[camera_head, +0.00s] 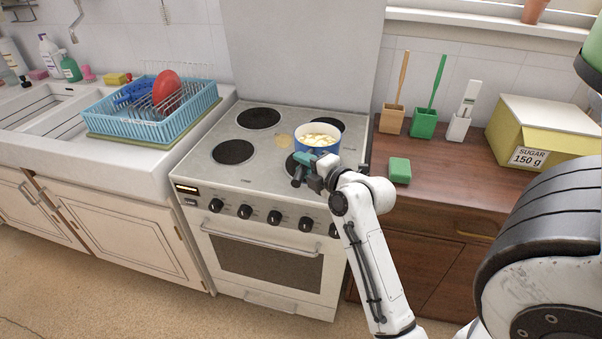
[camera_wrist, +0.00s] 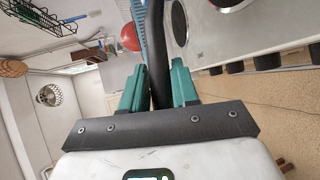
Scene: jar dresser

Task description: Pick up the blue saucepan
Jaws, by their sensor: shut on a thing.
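The blue saucepan (camera_head: 318,148) is at the right side of the stove top, upright, with a white rim and pale pieces inside. My gripper (camera_head: 301,168) is at its near side, low by the front right burner. In the wrist view, the teal fingers of my gripper (camera_wrist: 159,88) are shut on a long black bar (camera_wrist: 155,45), which looks like the saucepan's handle. In the head view the handle is mostly hidden by my gripper. I cannot tell whether the pan's base touches the stove.
The white stove (camera_head: 215,180) has several dark burners, with knobs along its front. A blue dish rack (camera_head: 140,125) stands left by the sink. On the wooden counter (camera_head: 450,165) at right are a green sponge (camera_head: 400,170), brush holders and a yellow sugar box (camera_head: 535,150).

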